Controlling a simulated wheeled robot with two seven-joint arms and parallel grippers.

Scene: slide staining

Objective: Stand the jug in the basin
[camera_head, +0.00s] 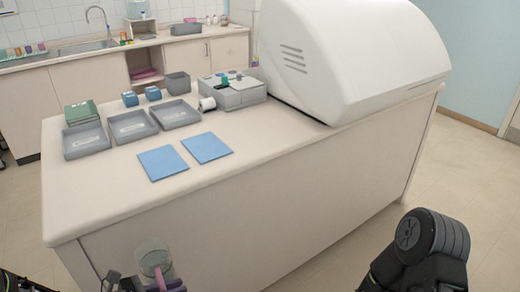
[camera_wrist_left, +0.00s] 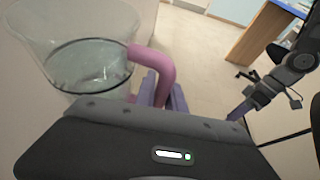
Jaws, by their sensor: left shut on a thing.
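The jug is clear glass with a pink handle. It shows large at the upper left of the left wrist view (camera_wrist_left: 85,62) and at the bottom of the head view (camera_head: 151,255). My left gripper (camera_wrist_left: 163,92) has purple fingers shut on the handle; it also shows in the head view (camera_head: 165,284). The jug is held in front of the near counter, with liquid or a base ring visible inside. A sink basin (camera_head: 88,47) is in the far counter. My right arm shows at lower right; what looks like its purple fingertip is in the wrist view (camera_wrist_left: 240,110).
The near counter (camera_head: 260,150) bears grey trays (camera_head: 128,126), two blue mats (camera_head: 163,163), small blue boxes and a big white machine (camera_head: 350,55). A curved tap (camera_head: 100,17) stands over the sink. Open floor (camera_head: 455,170) lies to the right.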

